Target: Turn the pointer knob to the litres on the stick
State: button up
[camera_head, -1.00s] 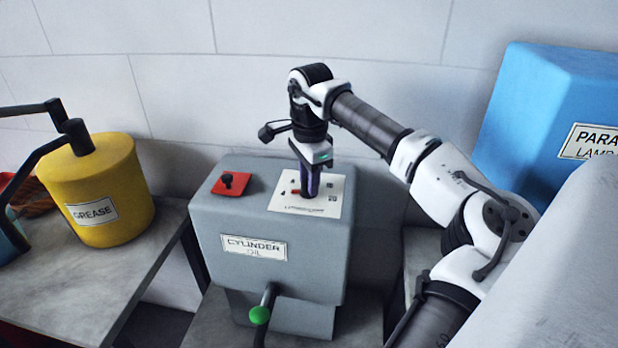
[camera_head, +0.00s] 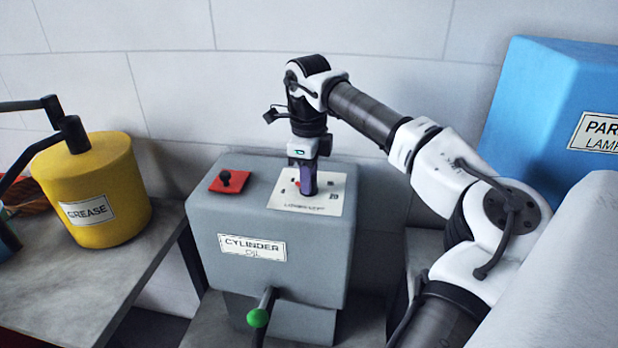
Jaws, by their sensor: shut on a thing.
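The pointer knob's white dial plate (camera_head: 338,208) lies on top of the grey cylinder oil box (camera_head: 208,212). My gripper (camera_head: 308,190) points down over the middle of the plate and is shut on the knob, which is mostly hidden by the fingers. A small bit of red shows beside the fingers, on their left. The dial marks and the print along the plate's front edge are too small to read. I cannot make out a measuring stick in this view.
A red plate with a black knob (camera_head: 231,179) sits left of the dial. A green-tipped lever (camera_head: 258,317) sticks out in front. A yellow grease drum (camera_head: 108,190) stands left, a blue paraffin container (camera_head: 545,110) right. The wall is close behind.

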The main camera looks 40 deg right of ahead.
jog(key=shift+m, duration=0.5)
jog(key=o, duration=1)
jog(key=shift+c, duration=0.2)
jog(key=shift+r, duration=0.15)
notch_tip(320, 180, up, 14)
jog(key=p, duration=1)
jog(key=shift+s+a+f, duration=0.15)
jog(key=shift+a+f, duration=0.05)
